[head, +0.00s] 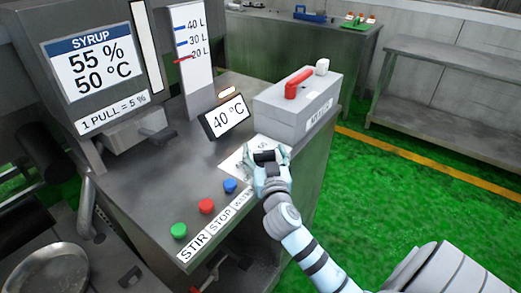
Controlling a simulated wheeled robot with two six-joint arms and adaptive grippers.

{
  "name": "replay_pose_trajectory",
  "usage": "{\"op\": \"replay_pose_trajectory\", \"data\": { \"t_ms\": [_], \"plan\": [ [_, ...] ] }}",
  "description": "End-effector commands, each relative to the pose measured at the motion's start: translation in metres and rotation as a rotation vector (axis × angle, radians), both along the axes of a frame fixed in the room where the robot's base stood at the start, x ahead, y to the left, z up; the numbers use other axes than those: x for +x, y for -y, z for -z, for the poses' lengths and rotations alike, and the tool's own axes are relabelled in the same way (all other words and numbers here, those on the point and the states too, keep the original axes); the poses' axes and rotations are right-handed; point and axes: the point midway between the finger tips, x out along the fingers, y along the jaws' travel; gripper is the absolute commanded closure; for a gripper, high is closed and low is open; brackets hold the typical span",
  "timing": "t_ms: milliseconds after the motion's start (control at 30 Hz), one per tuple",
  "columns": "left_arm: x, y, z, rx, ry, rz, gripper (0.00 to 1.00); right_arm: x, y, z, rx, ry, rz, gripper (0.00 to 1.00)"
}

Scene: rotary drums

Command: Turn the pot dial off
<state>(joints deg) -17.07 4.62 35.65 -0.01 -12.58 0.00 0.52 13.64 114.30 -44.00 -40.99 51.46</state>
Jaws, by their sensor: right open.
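A white plate (233,161) lies on the steel counter top, in front of the 40 °C display (225,117). It looks like the dial's plate, but its markings are too small to read. My right gripper (266,153) is over the plate's right part, its fingers open. A dark block shows between the fingers; I cannot tell whether it is the dial's knob or part of my gripper. The gripper covers that part of the plate, so the dial's setting is hidden. I cannot tell whether the fingers touch anything. My left gripper is not in view.
Green (179,230), red (206,206) and blue (230,185) buttons line the counter's front edge. A grey box (283,119) with a red lever (298,83) stands behind the gripper. A syrup display (92,65) is at left. Green floor is open at right.

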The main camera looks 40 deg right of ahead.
Motion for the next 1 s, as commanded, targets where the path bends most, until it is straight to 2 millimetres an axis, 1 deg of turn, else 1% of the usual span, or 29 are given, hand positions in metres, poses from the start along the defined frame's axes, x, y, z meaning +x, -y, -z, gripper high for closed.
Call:
{"op": "replay_pose_trajectory", "data": {
  "t_ms": [167,267,400,467,500,767,1000],
  "plan": [
    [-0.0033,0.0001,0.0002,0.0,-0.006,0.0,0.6,0.0008,-0.0011,0.0,0.0,0.0,-0.002,0.28],
    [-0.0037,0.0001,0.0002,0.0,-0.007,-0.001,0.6,0.0007,-0.0011,0.0,0.0,0.0,-0.002,0.43],
    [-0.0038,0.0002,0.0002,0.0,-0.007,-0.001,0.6,0.0004,-0.0008,0.0,0.0,0.0,-0.001,0.65],
    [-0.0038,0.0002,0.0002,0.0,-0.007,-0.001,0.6,0.0003,-0.0008,0.0,0.0,0.0,-0.001,0.75],
    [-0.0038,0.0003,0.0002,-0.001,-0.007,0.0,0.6,0.0002,-0.0006,0.0,0.0,0.0,-0.001,0.77],
    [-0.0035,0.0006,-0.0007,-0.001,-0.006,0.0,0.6,-0.0005,0.0004,-0.0002,-0.001,0.0,-0.025,0.77],
    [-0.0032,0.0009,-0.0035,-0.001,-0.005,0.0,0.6,-0.0014,0.0013,-0.0003,-0.003,-0.002,-0.133,0.77]
  ]
}}
